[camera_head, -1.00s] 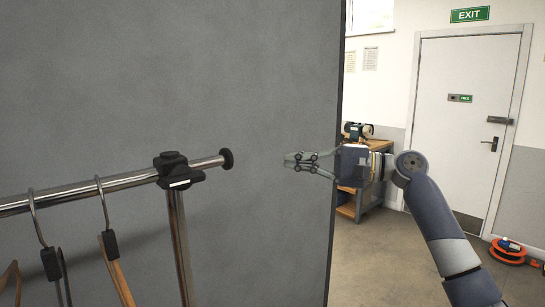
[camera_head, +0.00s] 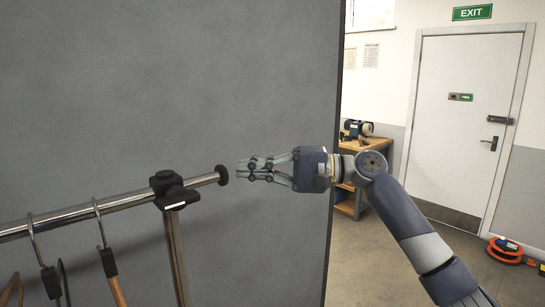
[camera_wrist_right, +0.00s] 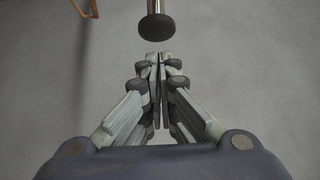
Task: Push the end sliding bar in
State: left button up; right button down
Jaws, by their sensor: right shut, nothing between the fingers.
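The end sliding bar (camera_head: 205,181) is a chrome tube that sticks out to the right of a black clamp (camera_head: 170,190) on the clothes rail. It ends in a round black cap (camera_head: 222,175). My right gripper (camera_head: 242,169) is shut and empty, just right of the cap, with its fingertips pointing left at it. A small gap shows between them. In the right wrist view the black cap (camera_wrist_right: 156,26) is straight ahead of the closed fingertips (camera_wrist_right: 154,58), also with a gap. My left gripper is out of view.
A large grey panel (camera_head: 150,80) stands behind. A wooden bench (camera_head: 358,148) with a machine, a white door (camera_head: 465,120) and an orange cable reel (camera_head: 505,250) are farther right.

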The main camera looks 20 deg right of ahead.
aim_at(228, 175)
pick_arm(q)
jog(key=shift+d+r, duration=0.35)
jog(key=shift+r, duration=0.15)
pick_arm(e)
jog(key=shift+s+a, duration=0.45)
jog(key=shift+a, duration=0.4)
jog(key=a, duration=0.1)
jog(key=s+a+p, duration=0.1)
jog(key=a, duration=0.2)
jog(key=shift+s, duration=0.35)
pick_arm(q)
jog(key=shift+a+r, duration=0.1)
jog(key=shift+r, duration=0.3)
